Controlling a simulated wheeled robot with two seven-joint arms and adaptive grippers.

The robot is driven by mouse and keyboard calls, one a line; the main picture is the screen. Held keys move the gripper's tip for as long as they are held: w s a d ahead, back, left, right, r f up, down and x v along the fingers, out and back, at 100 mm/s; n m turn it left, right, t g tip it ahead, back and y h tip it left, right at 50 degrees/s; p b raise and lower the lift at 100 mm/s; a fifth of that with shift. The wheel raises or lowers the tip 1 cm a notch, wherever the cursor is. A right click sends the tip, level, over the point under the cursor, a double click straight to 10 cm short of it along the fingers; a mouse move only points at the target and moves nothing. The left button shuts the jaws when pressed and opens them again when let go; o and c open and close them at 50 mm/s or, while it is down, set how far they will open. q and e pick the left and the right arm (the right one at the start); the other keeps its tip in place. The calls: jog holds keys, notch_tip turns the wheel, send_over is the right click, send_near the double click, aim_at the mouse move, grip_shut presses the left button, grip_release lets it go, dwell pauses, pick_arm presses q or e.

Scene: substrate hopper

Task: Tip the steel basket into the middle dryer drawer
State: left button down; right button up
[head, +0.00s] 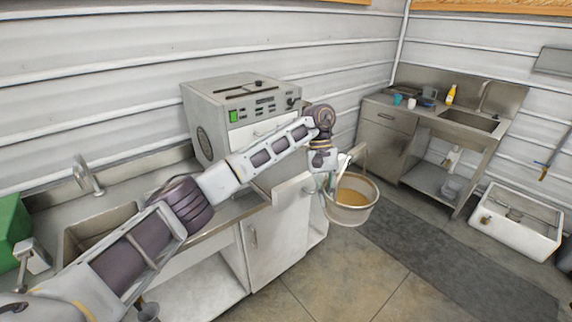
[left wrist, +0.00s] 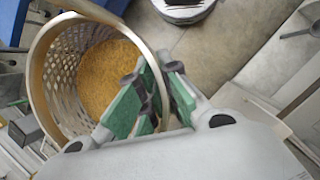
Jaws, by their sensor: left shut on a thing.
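The steel basket (head: 350,212) is round, with a pale rim and orange-brown grains inside. It is held in the air above the floor, right of the counter, and looks nearly upright. My left gripper (head: 338,183) is shut on the basket's rim at its near left side. In the left wrist view, the green finger pads (left wrist: 152,102) pinch the rim of the basket (left wrist: 42,75), and its perforated wall shows. The dryer (head: 235,110) is a grey box on the counter, partly hidden by my left arm. I cannot clearly make out its middle drawer. My right gripper is not in view.
A counter with a sink (head: 95,230) runs along the left wall, with a white cabinet door (head: 268,245) below. A second sink unit (head: 440,125) stands at the back right. A white tub (head: 515,228) and a dark mat (head: 440,255) lie on the floor.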

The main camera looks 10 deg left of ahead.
pick_arm(q)
jog(key=n, duration=0.1)
jog(key=w+r+n+h, duration=0.1)
jog(key=n, duration=0.1)
jog(key=shift+d+t, duration=0.2)
jog(key=shift+t, duration=0.1)
jog(key=n, duration=0.1)
jog(key=w+n+t, duration=0.1)
jog(key=n, duration=0.1)
jog(key=n+h, duration=0.1)
jog(key=shift+w+a+r+t, duration=0.2)
jog(key=shift+r+t, duration=0.05)
jog(key=shift+t, duration=0.05)
jog(key=w+a+n+t+y, duration=0.2)
jog(key=n+t, duration=0.1)
jog(key=n, duration=0.9)
jog(key=w+a+r+n+t+y, duration=0.1)
jog(key=w+a+n+t+y, duration=0.1)
jog(key=n, duration=1.1)
jog(key=shift+a+r+n+t+y, duration=0.15)
jog(key=shift+r+n+t+y, duration=0.15)
jog(key=shift+t+y, duration=0.4)
jog(key=shift+w+n, duration=0.15)
jog(key=shift+n, duration=0.25)
